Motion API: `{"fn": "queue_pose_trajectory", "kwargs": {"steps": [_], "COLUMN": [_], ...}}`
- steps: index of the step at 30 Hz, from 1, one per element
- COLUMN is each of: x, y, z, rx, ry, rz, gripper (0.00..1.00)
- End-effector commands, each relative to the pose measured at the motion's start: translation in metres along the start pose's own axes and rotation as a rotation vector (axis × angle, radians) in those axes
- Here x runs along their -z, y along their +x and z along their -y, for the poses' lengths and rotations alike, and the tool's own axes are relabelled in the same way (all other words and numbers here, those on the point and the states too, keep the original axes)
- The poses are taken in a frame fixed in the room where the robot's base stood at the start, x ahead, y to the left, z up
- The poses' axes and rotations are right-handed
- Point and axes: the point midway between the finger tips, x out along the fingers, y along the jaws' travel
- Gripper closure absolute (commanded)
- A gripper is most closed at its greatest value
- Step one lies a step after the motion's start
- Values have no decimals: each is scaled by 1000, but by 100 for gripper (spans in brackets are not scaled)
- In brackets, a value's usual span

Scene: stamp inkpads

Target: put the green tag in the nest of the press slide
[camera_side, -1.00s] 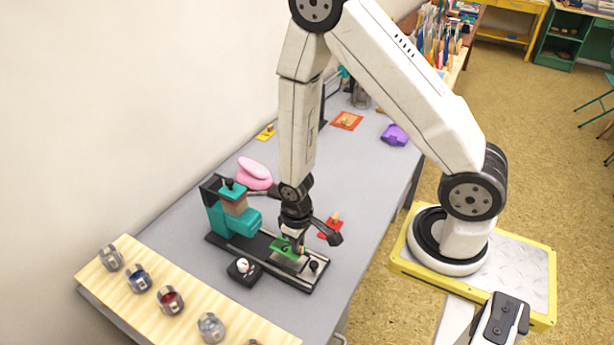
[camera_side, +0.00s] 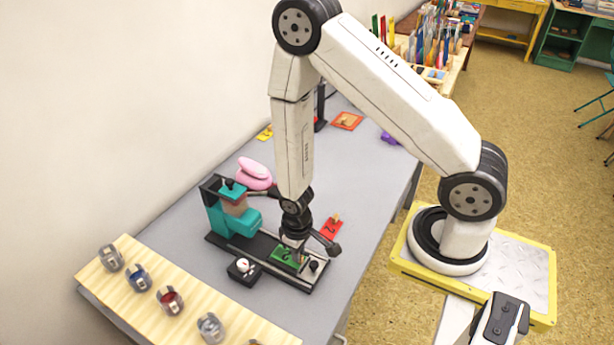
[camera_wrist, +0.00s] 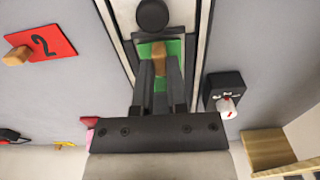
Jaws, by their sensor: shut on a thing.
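The green tag (camera_side: 286,257) lies at the slide of the press, level or nearly so, with a dark marking on its face. In the wrist view the green tag (camera_wrist: 174,47) shows between the slide's rails, with a wooden knob (camera_wrist: 159,58) on it. My gripper (camera_wrist: 160,66) is shut on that knob; it also shows in the side view (camera_side: 297,252), above the slide. The press slide (camera_side: 317,279) is a dark track with light rails and a black knob at its front end. I cannot tell whether the tag is fully seated, as the nest is hidden beneath it.
The teal press (camera_side: 226,213) stands at the slide's back end. A black box with a white dial (camera_side: 243,269) is beside the track. A red tag (camera_side: 331,228) lies on the other side, near my wrist. A wooden rack (camera_side: 185,322) with several stamps is at the front.

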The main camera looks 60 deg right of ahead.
Motion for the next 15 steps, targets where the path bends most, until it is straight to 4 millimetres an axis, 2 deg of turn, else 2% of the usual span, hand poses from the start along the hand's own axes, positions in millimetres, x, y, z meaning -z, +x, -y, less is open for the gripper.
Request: {"fn": "queue_pose_trajectory", "kwargs": {"steps": [7, 8, 10, 11, 15], "x": [0, 0, 0, 0, 0], "y": [3, 3, 3, 3, 3], "z": [0, 0, 0, 0, 0], "rx": [0, 0, 0, 0, 0], "ry": [0, 0, 0, 0, 0], "rz": [1, 1, 1, 1, 1], "gripper": [100, 73, 51, 48, 48]}}
